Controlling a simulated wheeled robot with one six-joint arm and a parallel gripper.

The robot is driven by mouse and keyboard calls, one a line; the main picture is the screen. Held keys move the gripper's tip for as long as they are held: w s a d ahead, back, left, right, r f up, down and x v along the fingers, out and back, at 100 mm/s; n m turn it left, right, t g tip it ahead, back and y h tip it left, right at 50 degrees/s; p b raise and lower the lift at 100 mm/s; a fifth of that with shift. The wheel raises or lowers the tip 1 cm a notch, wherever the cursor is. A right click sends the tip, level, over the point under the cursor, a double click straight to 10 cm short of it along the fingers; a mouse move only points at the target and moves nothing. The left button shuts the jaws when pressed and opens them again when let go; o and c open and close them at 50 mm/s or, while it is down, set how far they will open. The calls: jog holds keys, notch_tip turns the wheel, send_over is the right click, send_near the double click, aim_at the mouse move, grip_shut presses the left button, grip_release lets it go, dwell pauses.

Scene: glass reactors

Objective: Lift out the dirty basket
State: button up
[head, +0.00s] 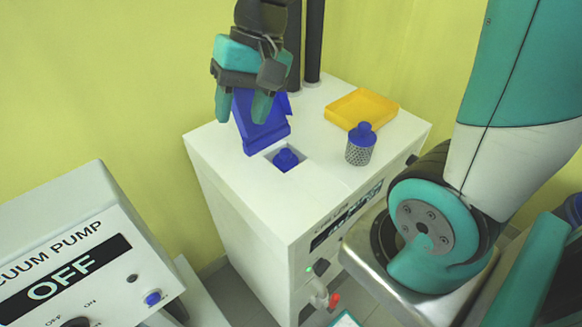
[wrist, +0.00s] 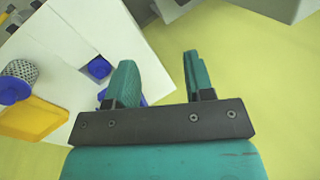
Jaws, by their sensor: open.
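A blue knob (head: 286,159) shows in the square opening in the top of a white cabinet (head: 232,160). It is the only part of the sunken basket that shows; the wrist view has the knob (wrist: 99,67) too. A blue lid (head: 262,128) stands raised at the opening's back edge. My gripper (head: 243,107) is open and empty, in front of the lid's upper part in the head view. In the wrist view, the gap between the fingertips (wrist: 158,65) is right of the knob. I cannot tell how dirty the sunken basket is.
A second basket (head: 360,150), metal mesh with a blue top, stands on the cabinet right of the opening. A yellow tray (head: 345,119) lies behind it. Two dark columns rise at the back. A vacuum pump box (head: 75,250) reading OFF stands at the lower left.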

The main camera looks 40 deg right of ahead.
jog(key=w+d+f+m, duration=0.3)
jog(key=d+m, duration=0.3)
jog(key=d, duration=0.1)
jog(key=w+d+f+m+b, duration=0.1)
jog(key=w+d+f+m, duration=0.2)
jog(key=d+m, duration=0.35)
jog(key=w+d+f+m, duration=0.4)
jog(key=d, duration=0.5)
jog(key=p, duration=0.2)
send_over(285, 151)
jog(key=d, duration=0.2)
jog(key=shift+m+t, duration=0.3)
jog(key=shift+m, duration=0.15)
jog(key=f, duration=1)
jog(key=shift+s+d+f, duration=0.1)
jog(key=shift+s+f, duration=0.1)
jog(key=shift+f, duration=0.05)
jog(key=shift+p+x, duration=0.95)
jog(key=shift+x, duration=2)
jog(key=shift+s+r, duration=0.1)
grip_shut()
